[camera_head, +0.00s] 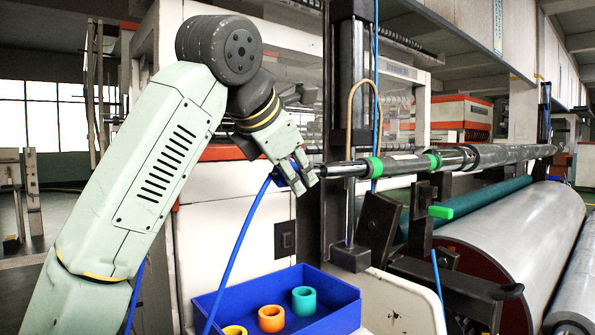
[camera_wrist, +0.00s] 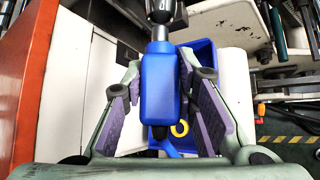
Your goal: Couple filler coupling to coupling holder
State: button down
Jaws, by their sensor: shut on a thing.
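The filler coupling, a blue block-shaped body (camera_wrist: 160,95) with a silver and dark nozzle, lies between the purple-padded fingers of my gripper (camera_wrist: 161,112). In the head view my gripper (camera_head: 304,181) is shut on the blue coupling (camera_head: 287,178), and a blue hose hangs from it. The nozzle points at the dark end of the long winder shaft (camera_head: 345,169). It meets or overlaps that end in the wrist view; I cannot tell whether they are joined. I cannot identify the coupling holder with certainty; a dark square fitting (camera_head: 285,238) is on the white cabinet below.
A blue bin (camera_head: 345,318) with yellow, orange and teal rings stands below my gripper. A dark vertical column (camera_head: 340,80) stands just beyond it. Large grey and green rollers (camera_head: 520,235) fill the right side. A green tab (camera_head: 440,212) juts out below the shaft.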

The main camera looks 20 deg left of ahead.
dwell(0.3)
jog(key=shift+s+a, duration=0.6)
jog(key=shift+s, duration=0.3)
jog(key=shift+w+f, duration=0.1)
dwell(0.6)
